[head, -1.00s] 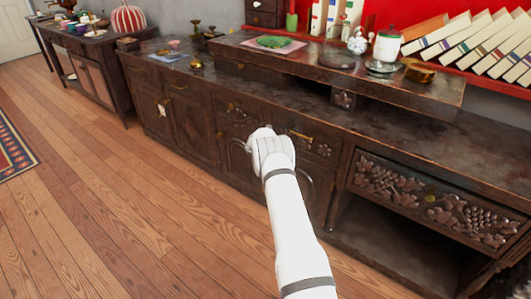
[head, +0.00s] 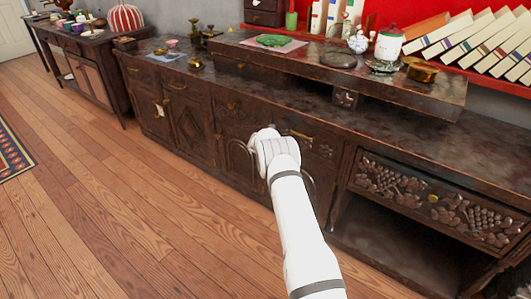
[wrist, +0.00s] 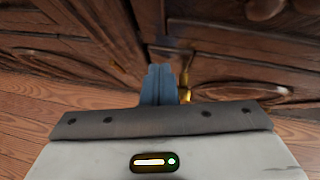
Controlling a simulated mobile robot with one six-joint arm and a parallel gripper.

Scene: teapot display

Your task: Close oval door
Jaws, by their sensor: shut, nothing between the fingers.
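The oval door (head: 319,188), a dark wooden panel with an oval carving, is low in the middle of the long sideboard. My arm partly covers it in the head view. In the wrist view its carved face (wrist: 235,86) fills the right side, with a brass fitting (wrist: 185,90) at its left edge. My gripper (wrist: 160,72) is shut and empty, its blue-grey fingertips close to the left edge of the door. I cannot tell whether they touch it, or how far the door stands open. In the head view the fingertips are hidden behind the white hand.
The sideboard top (head: 430,145) carries a raised shelf with a jar (head: 388,43) and other small items. An open compartment (head: 390,245) is at the lower right. The wooden floor (head: 110,190) to the left is clear, with a rug (head: 12,150) at the edge.

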